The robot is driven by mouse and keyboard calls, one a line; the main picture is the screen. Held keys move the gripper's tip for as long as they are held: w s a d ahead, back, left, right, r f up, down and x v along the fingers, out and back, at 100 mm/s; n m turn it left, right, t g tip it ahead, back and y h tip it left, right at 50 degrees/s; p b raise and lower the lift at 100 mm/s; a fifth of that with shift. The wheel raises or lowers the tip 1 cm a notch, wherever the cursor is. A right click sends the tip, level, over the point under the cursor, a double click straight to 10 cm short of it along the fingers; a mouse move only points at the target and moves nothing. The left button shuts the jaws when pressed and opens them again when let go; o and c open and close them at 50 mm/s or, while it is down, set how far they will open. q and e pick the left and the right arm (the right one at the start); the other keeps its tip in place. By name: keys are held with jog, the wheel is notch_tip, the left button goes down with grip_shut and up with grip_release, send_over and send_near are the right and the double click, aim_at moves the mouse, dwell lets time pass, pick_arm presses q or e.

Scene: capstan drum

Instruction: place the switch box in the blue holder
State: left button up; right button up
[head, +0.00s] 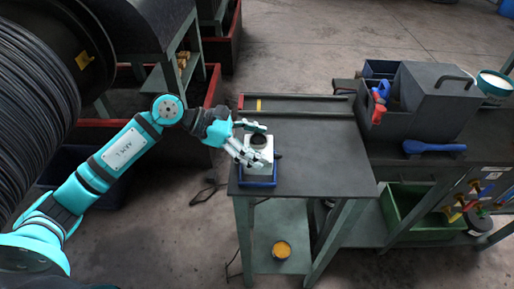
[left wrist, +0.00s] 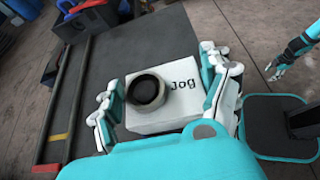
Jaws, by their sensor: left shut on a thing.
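The switch box (head: 264,158) is a pale box with a round black button on top; in the left wrist view (left wrist: 182,112) its top reads "Jog". My left gripper (head: 257,146) is shut on it, with fingers on two opposite sides. The blue holder (head: 258,183) lies at the near left corner of the dark table, directly under the box. I cannot tell whether the box rests in it or hangs just above. My right gripper (left wrist: 275,71) shows small at the upper right there, away from the box.
The dark table (head: 325,165) is otherwise clear, with a raised rail along its far edge. A grey tool box (head: 425,100) and a blue tool (head: 433,147) are on the bench at right. A large cable drum (head: 35,105) stands at left.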

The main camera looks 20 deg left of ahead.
pick_arm(q)
notch_tip(320, 180, down, 3)
jog(key=shift+w+r+p, duration=0.1)
jog(key=shift+w+p, duration=0.05)
jog(key=shift+p, duration=0.8)
jog(key=shift+f, duration=0.2)
jog(key=shift+f+b, duration=0.25)
jog(key=shift+b, duration=0.1)
jog(key=o, duration=1.6)
